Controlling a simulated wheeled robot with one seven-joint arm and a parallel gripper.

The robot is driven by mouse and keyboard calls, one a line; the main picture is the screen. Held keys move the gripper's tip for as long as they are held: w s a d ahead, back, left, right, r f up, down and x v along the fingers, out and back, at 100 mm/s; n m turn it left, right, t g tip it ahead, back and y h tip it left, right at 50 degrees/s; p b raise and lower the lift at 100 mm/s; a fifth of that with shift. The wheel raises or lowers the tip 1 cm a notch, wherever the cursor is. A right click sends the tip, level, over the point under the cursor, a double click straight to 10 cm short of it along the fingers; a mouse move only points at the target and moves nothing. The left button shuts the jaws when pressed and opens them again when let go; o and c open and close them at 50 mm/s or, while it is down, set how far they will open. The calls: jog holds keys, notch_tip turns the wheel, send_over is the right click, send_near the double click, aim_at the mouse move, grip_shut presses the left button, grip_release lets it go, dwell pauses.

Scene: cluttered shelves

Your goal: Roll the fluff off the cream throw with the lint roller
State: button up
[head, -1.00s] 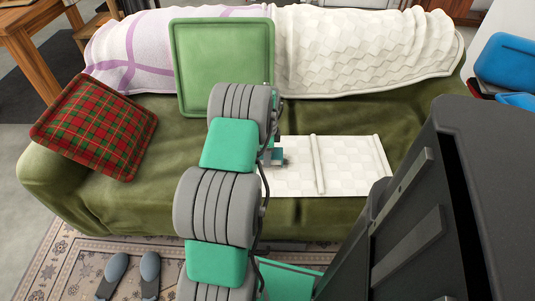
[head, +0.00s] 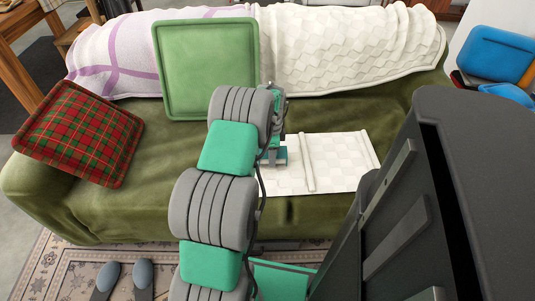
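A cream quilted throw (head: 340,165) lies flat on the sofa seat, with a raised fold or ridge running across it. A larger cream throw of similar pattern (head: 345,50) is draped over the sofa's backrest. My gripper (head: 273,157) is at the left part of the seat throw, mostly hidden behind my own arm. A small teal-blue part shows beside it; I cannot tell whether this is the lint roller or part of the gripper. Whether the fingers are open or shut is not visible. No fluff can be made out at this size.
A green cushion (head: 207,68) leans on the backrest and a red tartan cushion (head: 78,133) lies at the left end of the sofa (head: 150,185). A purple-striped throw (head: 110,50) hangs behind. Slippers (head: 143,274) are on the rug. Blue items (head: 497,55) stand at right.

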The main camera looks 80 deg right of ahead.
aim_at(283, 151)
jog(key=shift+s+d+f+b, duration=0.1)
jog(key=shift+s+d+b, duration=0.15)
jog(key=shift+s, duration=1)
jog(key=shift+s+d+b, duration=0.1)
jog(key=shift+s+d, duration=0.25)
jog(key=shift+s, duration=0.85)
jog(key=shift+w+a, duration=0.1)
jog(key=shift+w, duration=0.35)
jog(key=shift+w+a+p, duration=0.2)
jog(key=shift+w, duration=0.55)
jog(key=shift+w+a+p, duration=0.15)
jog(key=shift+w+a, duration=0.1)
jog(key=shift+w, duration=0.5)
jog(key=shift+w+a+p, duration=0.2)
jog(key=shift+w, duration=0.55)
jog(key=shift+w+a+p, duration=0.15)
jog(key=shift+w+a, duration=0.05)
jog(key=shift+w, duration=0.65)
jog(key=shift+w+a+p, duration=0.1)
jog(key=shift+w+a, duration=0.15)
jog(key=shift+w, duration=0.6)
jog(key=shift+w+a+p, duration=0.15)
jog(key=shift+w+a, duration=0.05)
jog(key=shift+w, duration=0.65)
jog(key=shift+r, duration=0.2)
notch_tip(283, 151, up, 7)
jog(key=p, duration=0.4)
jog(key=shift+p, duration=0.3)
